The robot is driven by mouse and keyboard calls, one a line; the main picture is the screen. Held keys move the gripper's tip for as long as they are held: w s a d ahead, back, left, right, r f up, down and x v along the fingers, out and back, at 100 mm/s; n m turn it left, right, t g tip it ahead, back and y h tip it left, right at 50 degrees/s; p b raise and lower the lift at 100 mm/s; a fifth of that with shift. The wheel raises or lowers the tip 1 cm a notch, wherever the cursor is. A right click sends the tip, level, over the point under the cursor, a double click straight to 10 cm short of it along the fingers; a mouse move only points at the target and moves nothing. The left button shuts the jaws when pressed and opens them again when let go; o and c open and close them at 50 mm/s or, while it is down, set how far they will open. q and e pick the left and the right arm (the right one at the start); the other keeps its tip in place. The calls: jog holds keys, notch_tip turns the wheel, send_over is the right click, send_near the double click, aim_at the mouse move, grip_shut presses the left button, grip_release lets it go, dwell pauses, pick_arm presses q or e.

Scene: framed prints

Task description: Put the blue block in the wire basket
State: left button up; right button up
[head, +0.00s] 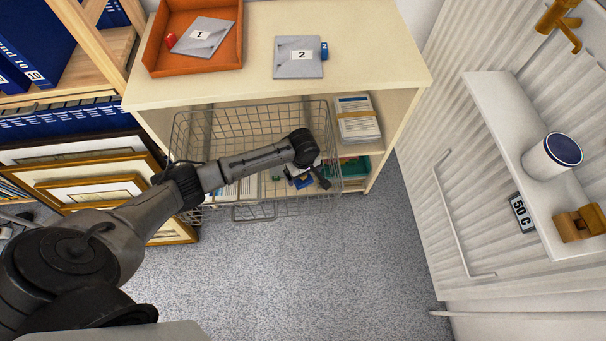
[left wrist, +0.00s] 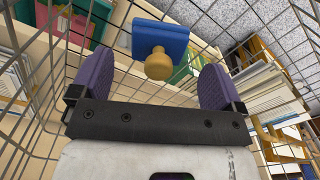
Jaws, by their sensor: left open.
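A blue block (left wrist: 160,40) with a yellow-tan knob shows in the left wrist view, just past and between my fingertips, with wire mesh around it. In the head view a blue piece (head: 301,182) shows beside the gripper, partly hidden by it. My left gripper (head: 318,176) reaches down into the wire basket (head: 215,128), near its right front. Its two purple fingers are apart in the left wrist view (left wrist: 157,75), with a visible gap to the block's sides. Whether the block rests on the basket floor I cannot tell. My right gripper is not in view.
The basket sits under a pale shelf top (head: 375,60). On top are an orange tray (head: 212,65) with card 1, card 2 (head: 298,58) and a small blue piece (head: 324,51). Framed prints (head: 100,190) lean at left; a radiator (head: 465,180) stands right. Grey floor is clear.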

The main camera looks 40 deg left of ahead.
pick_arm(q)
notch_tip(320, 180, up, 6)
jog(key=p, duration=0.3)
jog(key=shift+r, duration=0.25)
jog(key=shift+r+p, duration=0.35)
jog(key=shift+r, duration=0.65)
